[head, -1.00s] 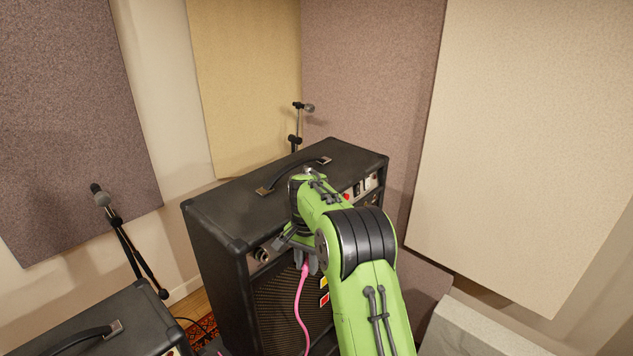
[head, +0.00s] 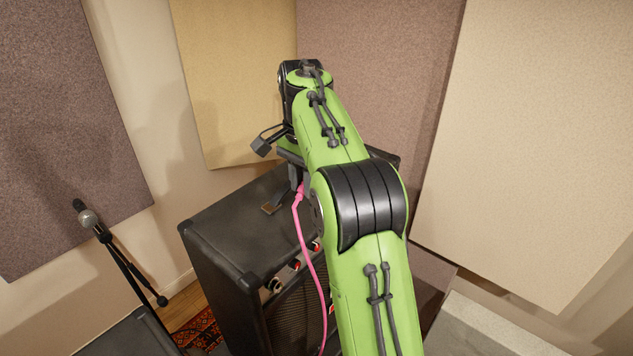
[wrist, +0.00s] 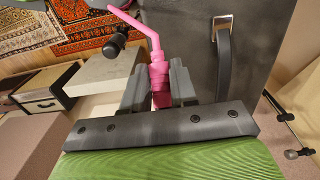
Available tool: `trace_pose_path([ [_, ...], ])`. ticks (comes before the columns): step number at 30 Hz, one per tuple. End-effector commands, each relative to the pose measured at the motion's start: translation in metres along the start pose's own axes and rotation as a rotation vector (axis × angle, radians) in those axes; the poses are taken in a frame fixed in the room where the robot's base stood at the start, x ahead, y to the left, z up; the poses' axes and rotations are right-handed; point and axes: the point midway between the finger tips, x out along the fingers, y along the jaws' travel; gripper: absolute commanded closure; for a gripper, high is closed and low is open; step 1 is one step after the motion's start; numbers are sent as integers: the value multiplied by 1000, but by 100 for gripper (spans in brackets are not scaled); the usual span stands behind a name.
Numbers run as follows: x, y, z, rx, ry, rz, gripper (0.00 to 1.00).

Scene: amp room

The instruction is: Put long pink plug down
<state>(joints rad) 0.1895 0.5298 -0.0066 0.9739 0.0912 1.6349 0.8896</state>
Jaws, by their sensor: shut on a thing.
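My gripper (wrist: 160,88) is shut on the long pink plug (wrist: 157,72), seen between the two grey fingers in the wrist view. A pink cable leads from the plug and bends off to the upper left there. In the head view the plug's pink end and cable (head: 312,250) hang below my gripper (head: 297,180), along the left side of my green arm. My gripper is above the top of the black amp (head: 225,225). The arm hides much of the amp and most of the plug.
The amp's carrying handle (wrist: 223,65) shows in the wrist view. Knobs or sockets (head: 294,264) line its front upper edge. A microphone on a stand (head: 88,218) is at the left. Acoustic panels (head: 380,80) cover the walls behind. A grey block (head: 480,325) stands at lower right.

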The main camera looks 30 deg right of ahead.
Motion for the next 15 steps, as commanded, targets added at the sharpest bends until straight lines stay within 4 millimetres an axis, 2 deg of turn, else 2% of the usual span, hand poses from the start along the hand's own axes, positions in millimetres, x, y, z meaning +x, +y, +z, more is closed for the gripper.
trace_pose_path([
  [2, -2, 2, 1, 7, 0, 1, 100],
  [7, 39, 3, 1, 9, -2, 4, 100],
  [15, 88, 3, 1, 8, -1, 3, 100],
])
